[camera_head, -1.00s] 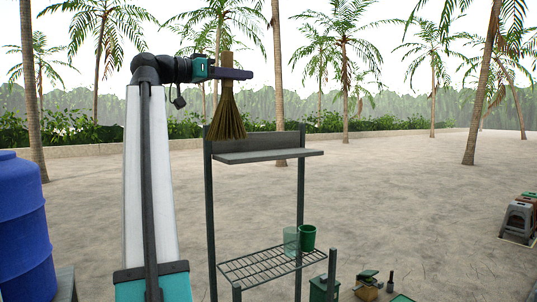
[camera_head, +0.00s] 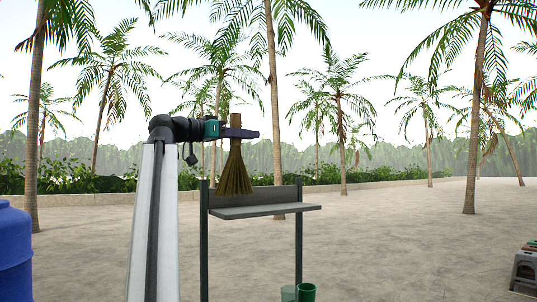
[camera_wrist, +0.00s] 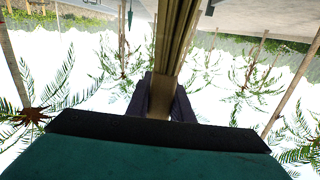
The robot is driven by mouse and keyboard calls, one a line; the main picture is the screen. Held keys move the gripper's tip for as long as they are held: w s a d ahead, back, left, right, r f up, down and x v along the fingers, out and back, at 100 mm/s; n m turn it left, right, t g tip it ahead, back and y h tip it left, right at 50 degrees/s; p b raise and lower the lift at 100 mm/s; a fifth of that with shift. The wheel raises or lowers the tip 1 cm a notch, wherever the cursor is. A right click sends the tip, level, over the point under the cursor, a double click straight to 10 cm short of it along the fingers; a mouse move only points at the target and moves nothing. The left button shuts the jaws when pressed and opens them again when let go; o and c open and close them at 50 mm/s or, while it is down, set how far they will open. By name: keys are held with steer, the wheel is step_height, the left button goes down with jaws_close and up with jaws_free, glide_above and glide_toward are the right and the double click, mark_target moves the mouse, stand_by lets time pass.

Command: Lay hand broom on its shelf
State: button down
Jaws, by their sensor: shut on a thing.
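The hand broom (camera_head: 235,172) hangs upright with its brown bristles fanning downward. My gripper (camera_head: 240,133) is shut on its handle near the top. In the wrist view the broom's handle (camera_wrist: 175,50) runs between the two dark fingers of my gripper (camera_wrist: 162,98). The grey shelf board (camera_head: 264,211) is held between dark posts with a low back panel. In the head view the bristle ends show just above the board's left part, in front of the back panel. I cannot tell whether they touch it.
A green cup (camera_head: 306,292) and a clear greenish cup (camera_head: 288,293) show below the shelf at the bottom edge. A blue barrel (camera_head: 14,255) stands at the left. Stacked stools (camera_head: 524,268) stand at the right edge. The sandy ground between is open.

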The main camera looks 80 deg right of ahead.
steer(key=s+d+p, duration=0.4)
steer(key=d, duration=0.5)
steer(key=shift+d+f, duration=0.15)
steer(key=shift+f, duration=0.3)
steer(key=shift+s+d, duration=0.1)
steer(key=shift+s, duration=0.1)
steer(key=shift+s+d+f+p, duration=0.1)
steer(key=shift+d+f+p, duration=0.15)
steer(key=shift+f+p, duration=0.65)
steer(key=shift+s+d+f+p, duration=0.1)
steer(key=shift+d+f+p, duration=0.1)
steer(key=shift+f+p, duration=0.65)
steer(key=shift+f+b, duration=0.2)
steer(key=shift+b, duration=0.1)
steer(key=c, duration=1.6)
jaws_free()
steer(key=shift+o, duration=0.2)
steer(key=shift+r, duration=0.15)
